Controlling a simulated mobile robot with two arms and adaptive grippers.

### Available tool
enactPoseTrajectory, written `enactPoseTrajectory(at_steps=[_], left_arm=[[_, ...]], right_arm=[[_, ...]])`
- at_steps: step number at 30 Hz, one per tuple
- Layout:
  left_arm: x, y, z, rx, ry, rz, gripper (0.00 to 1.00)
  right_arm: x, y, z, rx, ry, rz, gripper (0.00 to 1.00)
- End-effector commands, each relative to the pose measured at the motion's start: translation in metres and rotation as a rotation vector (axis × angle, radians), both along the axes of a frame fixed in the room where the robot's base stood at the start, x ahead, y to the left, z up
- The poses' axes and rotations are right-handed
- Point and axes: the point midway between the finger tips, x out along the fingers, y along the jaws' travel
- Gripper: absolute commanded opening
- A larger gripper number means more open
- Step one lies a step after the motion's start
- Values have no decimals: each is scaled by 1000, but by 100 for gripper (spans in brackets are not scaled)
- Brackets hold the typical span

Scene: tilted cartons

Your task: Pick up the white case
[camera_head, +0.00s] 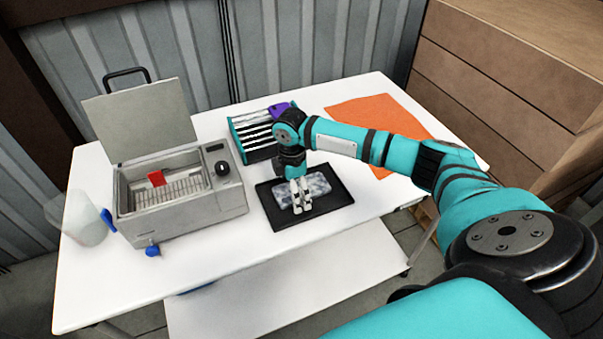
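A whitish-grey, mottled flat case (318,187) lies in a black tray (282,221) on the white table. It is the only thing in view that looks like the white case. My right gripper (302,202) comes in from the right and points down over the case's left part, hiding some of it. Its two pale fingers are close together. Whether they are shut, or touch the case, I cannot tell. My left gripper is not in view.
A grey metal bath (180,205) with a raised lid and a red piece (156,178) inside stands left of the tray. A clear beaker (84,220) is at the far left. A rack (252,137) and an orange mat (380,118) lie behind. The table front is clear.

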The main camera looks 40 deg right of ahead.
Motion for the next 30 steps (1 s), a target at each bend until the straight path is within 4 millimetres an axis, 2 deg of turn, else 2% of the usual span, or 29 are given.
enactPoseTrajectory(at_steps=[9,22,30], left_arm=[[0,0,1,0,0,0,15],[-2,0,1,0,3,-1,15],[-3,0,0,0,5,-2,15]], right_arm=[[0,0,-1,0,0,0,98],[0,0,-1,0,0,0,43],[0,0,-1,0,-1,0,41]])
